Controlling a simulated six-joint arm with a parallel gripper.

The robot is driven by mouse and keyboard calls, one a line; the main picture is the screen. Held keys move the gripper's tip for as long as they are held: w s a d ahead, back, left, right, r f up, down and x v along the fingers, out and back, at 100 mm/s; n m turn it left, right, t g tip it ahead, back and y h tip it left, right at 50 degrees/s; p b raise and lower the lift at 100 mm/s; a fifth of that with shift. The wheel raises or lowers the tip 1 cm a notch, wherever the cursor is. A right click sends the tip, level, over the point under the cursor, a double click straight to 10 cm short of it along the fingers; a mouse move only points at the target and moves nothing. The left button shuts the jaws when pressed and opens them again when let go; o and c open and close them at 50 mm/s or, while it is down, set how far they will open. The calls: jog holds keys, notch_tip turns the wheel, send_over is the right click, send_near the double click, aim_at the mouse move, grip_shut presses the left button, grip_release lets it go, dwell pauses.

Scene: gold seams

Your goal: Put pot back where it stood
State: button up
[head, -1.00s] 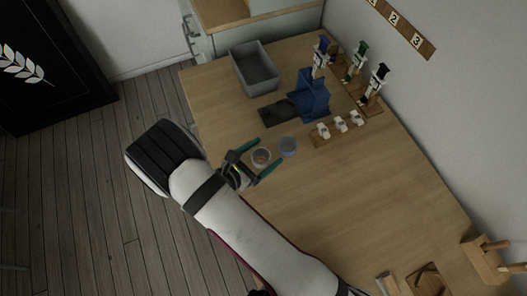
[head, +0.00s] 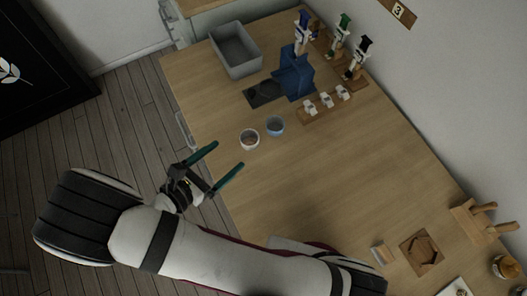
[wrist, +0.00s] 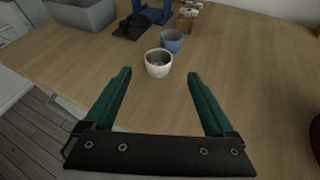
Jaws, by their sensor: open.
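A small white pot (head: 249,139) with brownish contents stands upright on the wooden table, near its left edge in the head view. A small blue pot (head: 275,126) stands right beside it. In the wrist view, the white pot (wrist: 158,66) is ahead of the fingers and the blue pot (wrist: 172,41) is just behind it. I cannot tell which of them is the task's pot. My gripper (head: 228,156) is open and empty, with green fingers pointing toward the white pot. It is apart from both pots.
A grey bin (head: 236,52) stands at the far end. A blue stand (head: 294,75) with a dark plate (head: 265,93), a rack of small white pieces (head: 326,104) and upright coloured tools are beyond the pots. A wooden block with handles (head: 474,221) is at the right. The table's middle is clear.

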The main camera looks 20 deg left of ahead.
jog(key=w+d+r+m+g+h, duration=0.2)
jog(key=d+r+m+g, duration=0.25)
jog(key=d+m, duration=0.3)
jog(key=w+d+r+m+g+h, duration=0.2)
jog(key=d+r+m+g, duration=0.25)
jog(key=d+m, duration=0.3)
jog(key=s+d+r+m+g+y, duration=0.1)
jog(key=s+d+r+m+y, duration=0.3)
jog(key=m, duration=0.6)
jog(key=s+d+r+m+g+y, duration=0.2)
jog(key=s+m+y, duration=0.4)
jog(key=m, duration=0.5)
jog(key=d+r, duration=0.1)
jog(key=d, duration=0.1)
jog(key=shift+s+d+r+m+g+y, duration=0.3)
jog(key=shift+s+d+r+y, duration=0.1)
